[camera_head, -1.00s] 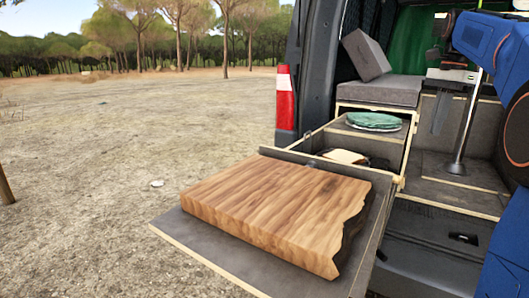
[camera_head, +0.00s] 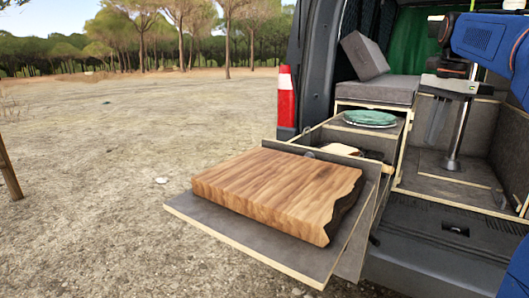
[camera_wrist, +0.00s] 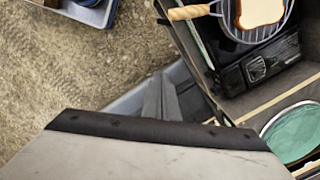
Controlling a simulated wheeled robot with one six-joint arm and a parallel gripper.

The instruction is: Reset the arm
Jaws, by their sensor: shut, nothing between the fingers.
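My blue arm reaches in from the right edge of the head view. My gripper (camera_head: 434,138) hangs point down in front of the van's open rear, its dark fingers together and empty. In the wrist view my gripper (camera_wrist: 160,84) shows its fingers close together with nothing between them. It is apart from the things around it.
A wooden board (camera_head: 280,188) lies on the pulled-out tailgate shelf (camera_head: 215,228). Green plates (camera_head: 370,118) sit on the drawer unit behind. The wrist view shows a pan (camera_wrist: 262,32) with bread (camera_wrist: 260,12) on a black stove (camera_wrist: 255,68). Open ground lies left.

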